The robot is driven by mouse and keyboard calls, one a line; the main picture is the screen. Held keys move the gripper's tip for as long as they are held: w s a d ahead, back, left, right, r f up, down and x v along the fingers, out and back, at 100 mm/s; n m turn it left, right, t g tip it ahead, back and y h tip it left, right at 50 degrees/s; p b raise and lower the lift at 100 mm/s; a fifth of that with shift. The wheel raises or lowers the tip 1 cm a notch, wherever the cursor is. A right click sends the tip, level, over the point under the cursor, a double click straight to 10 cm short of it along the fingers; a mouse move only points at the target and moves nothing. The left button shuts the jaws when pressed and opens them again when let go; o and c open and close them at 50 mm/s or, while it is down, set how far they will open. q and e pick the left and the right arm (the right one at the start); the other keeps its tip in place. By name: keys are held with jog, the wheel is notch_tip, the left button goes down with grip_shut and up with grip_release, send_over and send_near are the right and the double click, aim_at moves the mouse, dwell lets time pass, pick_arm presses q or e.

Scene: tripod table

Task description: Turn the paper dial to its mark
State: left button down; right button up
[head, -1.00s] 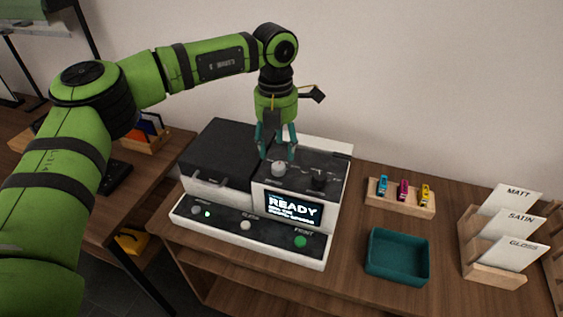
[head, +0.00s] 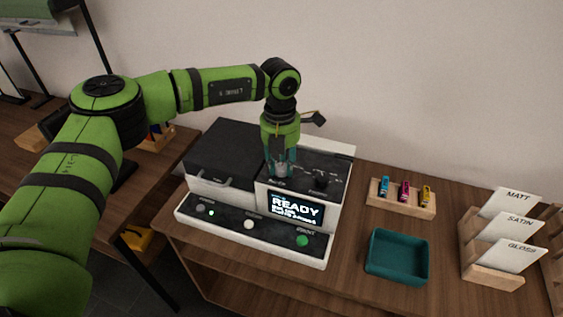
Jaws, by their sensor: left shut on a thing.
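A black-and-white printer (head: 255,262) stands on the wooden table, with a lit screen (head: 296,209) reading READY. On its dark top panel are a light grey dial (head: 281,171) and a black dial (head: 320,181) to its right. The lettering by the dials is too small to read, so I cannot tell from it which is the paper dial. My left gripper (head: 281,167) points down from above and is shut on the grey dial, its fingers hiding part of it and any mark there. My right gripper is out of view.
A green tray (head: 397,277) sits right of the printer, below a wooden holder (head: 411,209) with coloured cartridges. A rack (head: 493,277) with MATT, SATIN and GLOSS cards stands at far right. The front panel has a green button (head: 303,241).

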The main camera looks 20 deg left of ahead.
pick_arm(q)
jog(key=shift+f+m+b, duration=0.1)
jog(key=shift+m+b, duration=0.3)
jog(key=m+b, duration=0.1)
jog(key=m, duration=0.2)
jog(key=shift+f+b, duration=0.1)
jog(key=shift+b, duration=0.25)
jog(key=m+b, duration=0.1)
jog(key=m, duration=0.2)
jog(key=shift+m+b, duration=0.5)
jog(key=shift+m, duration=0.5)
jog(key=c, duration=0.9)
grip_release()
jog(key=shift+r, duration=0.2)
